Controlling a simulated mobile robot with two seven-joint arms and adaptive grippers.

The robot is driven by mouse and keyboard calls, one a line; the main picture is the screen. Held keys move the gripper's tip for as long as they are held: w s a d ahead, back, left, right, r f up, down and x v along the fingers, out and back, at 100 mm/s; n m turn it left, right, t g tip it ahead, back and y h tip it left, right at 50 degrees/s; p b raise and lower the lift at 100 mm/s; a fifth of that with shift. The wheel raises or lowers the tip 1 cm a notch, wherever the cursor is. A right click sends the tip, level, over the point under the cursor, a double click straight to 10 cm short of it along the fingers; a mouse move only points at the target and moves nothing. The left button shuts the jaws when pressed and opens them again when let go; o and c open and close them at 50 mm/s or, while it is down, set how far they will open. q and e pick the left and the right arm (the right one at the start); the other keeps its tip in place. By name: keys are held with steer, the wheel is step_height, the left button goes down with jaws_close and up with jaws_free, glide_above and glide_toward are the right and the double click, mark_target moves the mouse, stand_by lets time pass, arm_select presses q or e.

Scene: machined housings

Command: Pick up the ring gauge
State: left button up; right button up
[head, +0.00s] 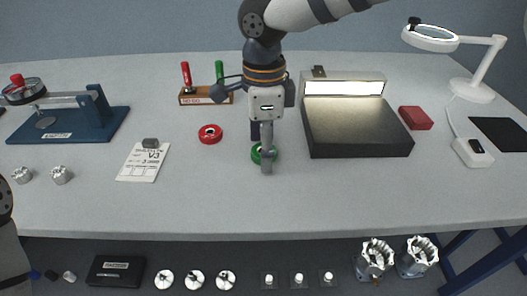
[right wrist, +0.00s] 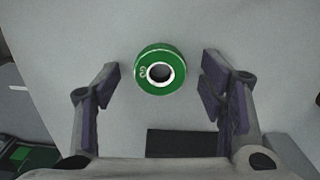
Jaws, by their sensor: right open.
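A green ring gauge (head: 256,154) lies flat on the table in the head view, partly hidden by my right gripper (head: 264,160). A red ring (head: 210,134) lies on the table to the left of the green one. My left gripper is out of view.
A dark box with a lit back panel (head: 357,128) stands close to the right of the gripper. A wooden stand with red and green handled plugs (head: 206,97) is behind. A white card (head: 142,164) lies to the left. The table in front is clear.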

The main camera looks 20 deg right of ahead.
steer(key=shift+r, duration=0.1)
steer(key=c, duration=1.3)
steer(key=shift+c, duration=0.2)
